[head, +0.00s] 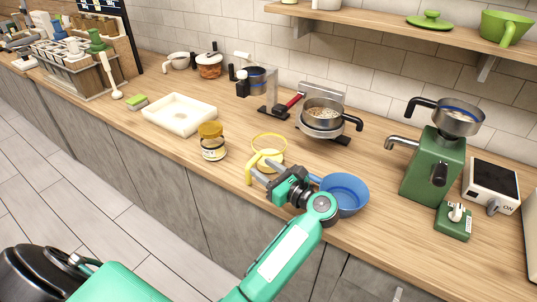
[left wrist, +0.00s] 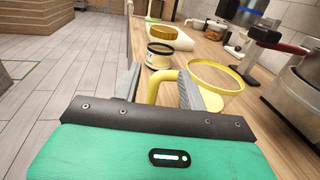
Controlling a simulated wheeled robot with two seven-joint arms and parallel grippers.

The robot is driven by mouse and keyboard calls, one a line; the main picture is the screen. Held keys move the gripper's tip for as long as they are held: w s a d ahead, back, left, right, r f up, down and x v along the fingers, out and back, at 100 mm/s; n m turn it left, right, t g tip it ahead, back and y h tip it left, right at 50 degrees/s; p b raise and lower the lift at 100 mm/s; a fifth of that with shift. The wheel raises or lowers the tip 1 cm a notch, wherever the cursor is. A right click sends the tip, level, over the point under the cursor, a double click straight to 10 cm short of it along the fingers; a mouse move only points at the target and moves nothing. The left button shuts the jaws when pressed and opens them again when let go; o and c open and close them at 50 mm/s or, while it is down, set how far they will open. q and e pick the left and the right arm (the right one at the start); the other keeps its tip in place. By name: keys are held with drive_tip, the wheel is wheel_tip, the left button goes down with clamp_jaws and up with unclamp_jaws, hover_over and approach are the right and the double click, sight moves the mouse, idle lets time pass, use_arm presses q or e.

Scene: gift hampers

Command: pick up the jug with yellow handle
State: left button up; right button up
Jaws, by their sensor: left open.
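The jug has a yellow rim ring (head: 269,140) and a yellow handle (head: 249,172); its body looks clear and is hard to make out. It stands on the wooden counter near the front edge, between a yellow-lidded jar and a blue bowl. My left gripper (head: 259,170) is at the jug's handle side, fingers open. In the left wrist view the yellow handle (left wrist: 155,88) lies between the two spread fingers, with the rim (left wrist: 216,77) beyond the right finger. Whether a finger touches the handle cannot be told. My right gripper is out of view.
The blue bowl (head: 346,194) is close beside my left wrist. The yellow-lidded jar (head: 212,142) and a white tray (head: 181,114) stand left of the jug. A metal pan on a stand (head: 322,118) is behind. A green grinder (head: 433,168) stands to the right.

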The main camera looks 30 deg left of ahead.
use_arm(q)
drive_tip(key=p, duration=0.2)
approach(248, 175)
drive_tip(key=x, duration=0.3)
drive_tip(key=shift+w+a+f, duration=0.1)
drive_tip(key=shift+w+f, duration=0.1)
drive_tip(key=shift+w, duration=0.15)
drive_tip(key=shift+w+a+f, duration=0.1)
drive_tip(key=shift+a+f, duration=0.05)
drive_tip(key=shift+a, duration=0.1)
drive_tip(key=shift+w+a, duration=0.15)
drive_tip(key=shift+a, duration=0.25)
drive_tip(key=p+x, duration=0.2)
drive_tip(key=x, duration=0.3)
drive_tip(key=shift+w+a+p, duration=0.15)
drive_tip(key=shift+a+p, duration=0.2)
drive_tip(key=shift+a+f, duration=0.15)
drive_tip(key=shift+a, duration=0.05)
drive_tip(key=shift+c, duration=0.4)
drive_tip(key=c, duration=0.8)
clamp_jaws()
